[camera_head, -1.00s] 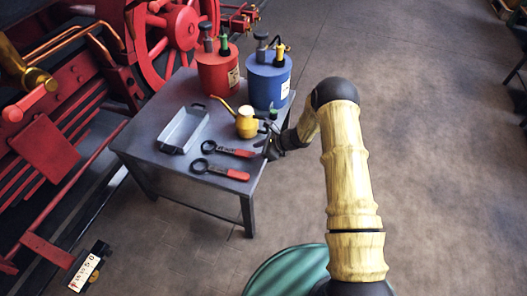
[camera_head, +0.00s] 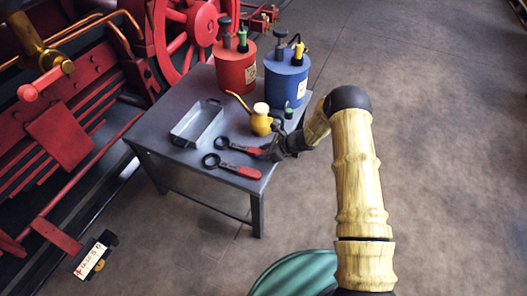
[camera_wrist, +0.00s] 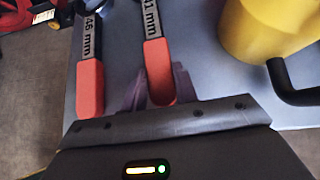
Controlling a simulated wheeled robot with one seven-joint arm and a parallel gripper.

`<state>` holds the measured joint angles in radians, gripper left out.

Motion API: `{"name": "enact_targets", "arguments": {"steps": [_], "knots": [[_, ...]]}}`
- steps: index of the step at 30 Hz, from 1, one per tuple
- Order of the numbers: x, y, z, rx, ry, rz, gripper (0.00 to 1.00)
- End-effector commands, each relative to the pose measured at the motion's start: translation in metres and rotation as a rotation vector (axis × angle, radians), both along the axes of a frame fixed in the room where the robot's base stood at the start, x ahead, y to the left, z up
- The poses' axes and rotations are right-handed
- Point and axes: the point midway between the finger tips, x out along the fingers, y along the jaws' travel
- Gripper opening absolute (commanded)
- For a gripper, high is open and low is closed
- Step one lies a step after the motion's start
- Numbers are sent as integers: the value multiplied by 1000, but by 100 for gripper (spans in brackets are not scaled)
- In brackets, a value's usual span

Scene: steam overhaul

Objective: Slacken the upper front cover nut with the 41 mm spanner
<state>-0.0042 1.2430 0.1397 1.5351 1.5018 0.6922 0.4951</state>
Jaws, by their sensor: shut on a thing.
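Two ring spanners with red handles lie on the grey table. The one nearer the oil can is the 41 mm spanner (camera_head: 240,146); in the wrist view its label partly shows as "1 mm" (camera_wrist: 151,18). My gripper (camera_head: 268,151) is shut on its red handle end, and in the wrist view the dark fingers (camera_wrist: 158,92) sit around that handle. The spanner still appears to be at table height. The 46 mm spanner (camera_head: 231,166) lies beside it, apart from my gripper, and shows at left in the wrist view (camera_wrist: 91,62). I cannot make out the upper front cover nut.
A yellow oil can (camera_head: 261,122) stands close to my gripper. A grey tray (camera_head: 186,139), a red canister (camera_head: 234,68) and a blue canister (camera_head: 286,80) share the table (camera_head: 180,166). The red engine (camera_head: 80,120) stands at left. The floor at right is clear.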

Motion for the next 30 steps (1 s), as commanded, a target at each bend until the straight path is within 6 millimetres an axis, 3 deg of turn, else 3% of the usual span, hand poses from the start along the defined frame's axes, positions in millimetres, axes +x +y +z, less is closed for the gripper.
{"name": "enact_targets", "arguments": {"steps": [15, 30], "knots": [[1, 0, 3, 3, -2, 0, 0], [1, 0, 40, 3, -2, 1, 0]]}}
